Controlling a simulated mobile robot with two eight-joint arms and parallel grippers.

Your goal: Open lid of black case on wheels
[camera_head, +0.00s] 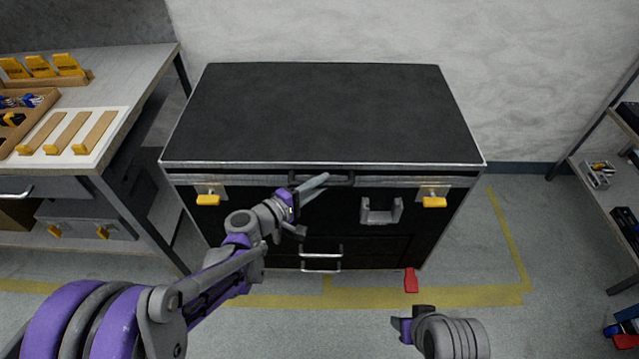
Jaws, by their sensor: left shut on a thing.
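The black case (325,110) stands against the wall with its flat black lid down and a metal rim along the front edge. A dark handle (338,180) sits at the middle of the lid's front edge. My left gripper (312,186) is at this handle, shut on it; the fingers partly cover its left side. Two yellow-tabbed latches (208,199) and (434,202) are on the front, left and right. My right gripper (402,326) is low in front of the case, apart from it; its fingers are too hidden to tell their state.
A workbench (120,110) with wooden trays stands close on the left. A shelf (612,150) stands at the right. A grey bracket (381,211) and drawer handles (321,258) stick out from the case front. A red pedal (411,280) is near the floor.

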